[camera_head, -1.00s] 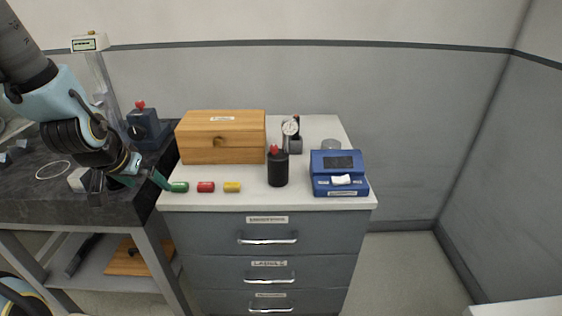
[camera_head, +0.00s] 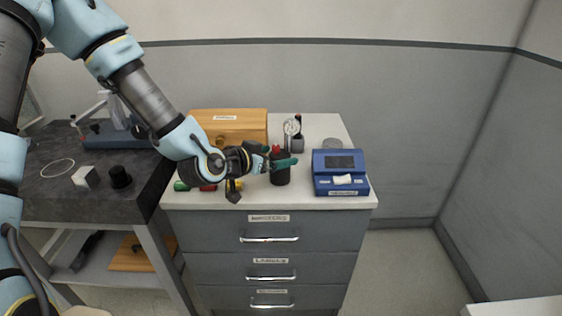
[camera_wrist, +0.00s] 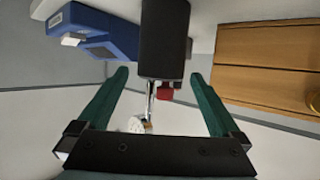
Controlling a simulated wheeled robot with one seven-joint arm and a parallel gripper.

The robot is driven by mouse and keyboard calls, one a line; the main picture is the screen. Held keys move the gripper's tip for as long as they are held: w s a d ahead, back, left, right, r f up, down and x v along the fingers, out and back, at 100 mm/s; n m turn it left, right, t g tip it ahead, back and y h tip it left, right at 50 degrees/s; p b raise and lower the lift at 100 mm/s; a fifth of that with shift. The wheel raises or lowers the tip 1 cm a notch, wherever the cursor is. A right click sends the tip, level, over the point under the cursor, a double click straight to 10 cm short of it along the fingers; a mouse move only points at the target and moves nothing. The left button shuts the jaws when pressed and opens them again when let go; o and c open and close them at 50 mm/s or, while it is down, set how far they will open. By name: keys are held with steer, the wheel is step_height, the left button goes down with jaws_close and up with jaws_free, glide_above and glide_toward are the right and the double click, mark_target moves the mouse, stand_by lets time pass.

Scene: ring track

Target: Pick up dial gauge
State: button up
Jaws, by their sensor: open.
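The dial gauge (camera_head: 291,127) has a small round white face and stands upright on a dark block toward the back of the white-topped cabinet. In the wrist view, which is upside down, its pale face (camera_wrist: 137,125) and thin stem show between the fingers, partly hidden by a black cylinder (camera_wrist: 165,42). My gripper (camera_head: 282,155) is open with green fingers and nothing held. It is at the red-topped black cylinder, in front of and a little left of the gauge. I cannot tell whether it touches the cylinder.
A wooden box (camera_head: 236,124) stands back left, partly hidden by my arm. A blue device (camera_head: 340,187) stands at the right. Green, red and yellow small cylinders lie along the front, partly covered by my arm. A dark bench (camera_head: 60,200) adjoins at the left.

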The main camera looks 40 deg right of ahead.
mark_target(286, 155)
steer(key=shift+f+p+x, duration=0.1)
steer(key=shift+p+x, duration=0.6)
steer(key=shift+x, duration=0.6)
steer(key=shift+f+p+x, duration=0.15)
steer(key=shift+p+x, duration=0.55)
steer(key=shift+x, duration=0.65)
steer(key=shift+a, duration=0.1)
steer(key=shift+c, duration=0.2)
jaws_close()
